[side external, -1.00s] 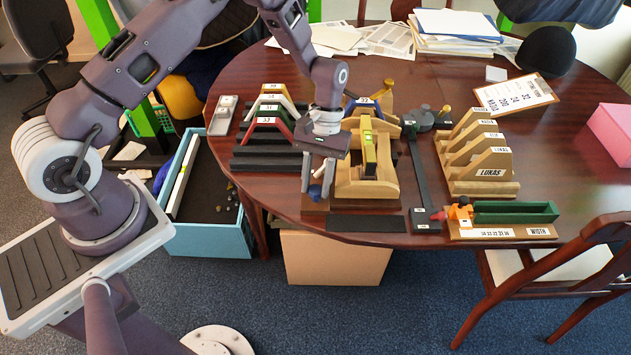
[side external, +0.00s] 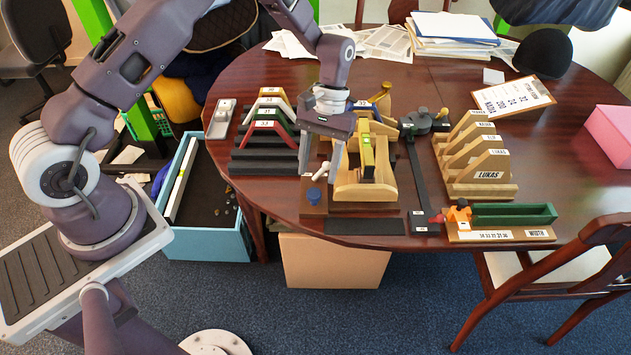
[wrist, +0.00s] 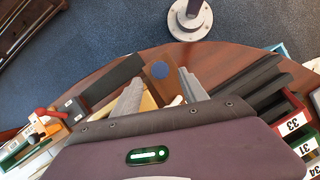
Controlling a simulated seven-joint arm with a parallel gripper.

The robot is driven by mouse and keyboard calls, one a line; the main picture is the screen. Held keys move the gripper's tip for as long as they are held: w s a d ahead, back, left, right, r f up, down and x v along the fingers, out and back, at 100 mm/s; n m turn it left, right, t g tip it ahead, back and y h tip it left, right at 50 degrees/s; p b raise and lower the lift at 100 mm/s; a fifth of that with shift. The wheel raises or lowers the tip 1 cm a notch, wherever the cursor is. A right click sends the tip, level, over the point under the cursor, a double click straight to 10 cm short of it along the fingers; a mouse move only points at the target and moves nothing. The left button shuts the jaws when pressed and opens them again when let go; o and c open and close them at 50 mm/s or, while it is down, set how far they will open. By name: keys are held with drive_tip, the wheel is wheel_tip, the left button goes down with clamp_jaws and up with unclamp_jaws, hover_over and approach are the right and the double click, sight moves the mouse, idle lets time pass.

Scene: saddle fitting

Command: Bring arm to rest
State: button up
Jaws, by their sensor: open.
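My gripper (side external: 321,170) is open and empty. No object is held between the fingers. A yellow level-like piece (side external: 367,158) sits on the wooden stand, just right of my gripper. The hand hides part of the stand behind it.
Left are numbered coloured angle pieces (side external: 266,133) on black racks; a blue bin (side external: 206,243) stands below the table edge. Right are a black bar gauge (side external: 418,185), a wooden rack (side external: 475,165) and a green tray (side external: 513,214).

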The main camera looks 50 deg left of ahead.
sight(314, 192)
drive_tip(key=shift+v, duration=1.1)
drive_tip(key=x, duration=0.7)
drive_tip(key=shift+s, duration=0.1)
